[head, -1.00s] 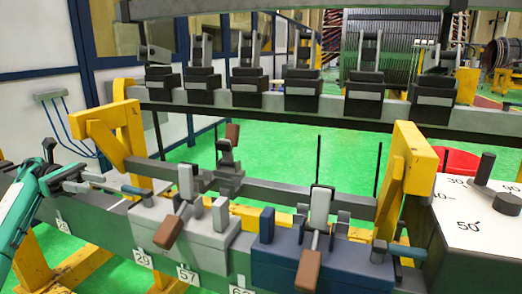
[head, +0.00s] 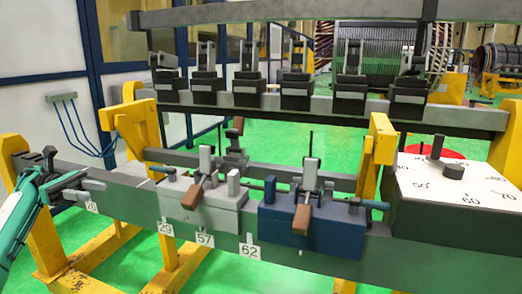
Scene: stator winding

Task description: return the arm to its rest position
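My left arm comes in from the lower left in teal and grey. Its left gripper (head: 92,190) is over the left part of the long grey-green beam (head: 130,207), near the label 26. The two fingers look parted, with nothing visible between them. The gripper is apart from the grey clamp block (head: 205,215) and its small blue-tipped handle (head: 162,169). My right arm and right gripper are not in view.
A dark blue clamp block (head: 310,235) sits right of the grey one, both with brown-handled levers. Yellow brackets (head: 130,118) rise behind the beam. A white-topped dial box (head: 460,185) is at the right. A rail with several black clamps (head: 295,90) runs behind.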

